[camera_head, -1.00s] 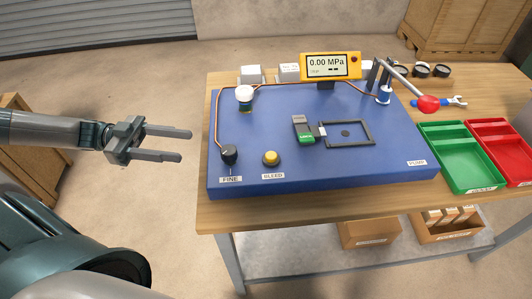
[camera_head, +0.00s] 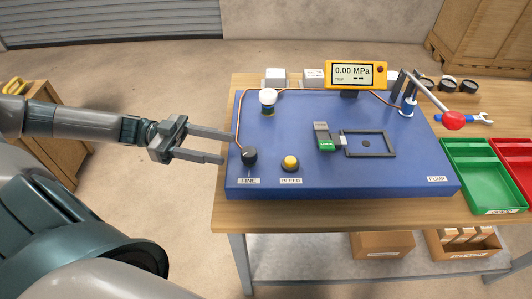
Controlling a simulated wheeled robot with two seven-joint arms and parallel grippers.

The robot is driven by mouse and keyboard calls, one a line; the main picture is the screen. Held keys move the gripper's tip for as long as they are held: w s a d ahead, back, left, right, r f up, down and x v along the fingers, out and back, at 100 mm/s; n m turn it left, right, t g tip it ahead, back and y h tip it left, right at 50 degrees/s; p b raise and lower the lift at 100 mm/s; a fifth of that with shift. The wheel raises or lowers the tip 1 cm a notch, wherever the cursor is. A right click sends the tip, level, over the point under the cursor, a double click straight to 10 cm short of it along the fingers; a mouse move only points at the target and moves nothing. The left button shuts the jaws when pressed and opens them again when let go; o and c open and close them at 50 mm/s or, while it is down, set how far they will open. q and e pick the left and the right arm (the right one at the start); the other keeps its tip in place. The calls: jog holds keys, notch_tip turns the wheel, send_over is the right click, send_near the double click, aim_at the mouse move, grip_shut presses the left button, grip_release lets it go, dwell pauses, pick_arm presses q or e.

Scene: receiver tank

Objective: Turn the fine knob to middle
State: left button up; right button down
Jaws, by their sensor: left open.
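The fine knob (camera_head: 250,155) is a small black knob at the front left of the blue panel (camera_head: 300,125), above the FINE label (camera_head: 249,181). My left gripper (camera_head: 229,147) comes in from the left with its two grey fingers apart. Its fingertips are at the panel's left edge in the picture, just left of the knob, and nothing is between them. I cannot tell their height over the panel. The knob's pointer direction is too small to read. My right gripper is not in view.
A yellow bleed button (camera_head: 290,163) is right of the knob. A white-topped fitting (camera_head: 267,98) and copper tube stand behind it. A yellow gauge (camera_head: 355,75) reads 0.00 MPa. A red-ended pump lever (camera_head: 453,120) and green tray (camera_head: 480,180) are at right.

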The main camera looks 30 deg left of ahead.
aim_at(266, 166)
pick_arm(q)
jog(key=p+x, duration=0.2)
jog(key=x, duration=1)
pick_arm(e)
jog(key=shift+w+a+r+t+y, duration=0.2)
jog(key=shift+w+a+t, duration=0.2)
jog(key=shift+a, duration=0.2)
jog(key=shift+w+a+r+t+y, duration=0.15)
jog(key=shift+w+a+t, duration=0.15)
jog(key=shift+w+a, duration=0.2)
pick_arm(q)
jog(key=shift+c, duration=0.4)
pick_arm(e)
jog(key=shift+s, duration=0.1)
pick_arm(q)
jog(key=c, duration=1)
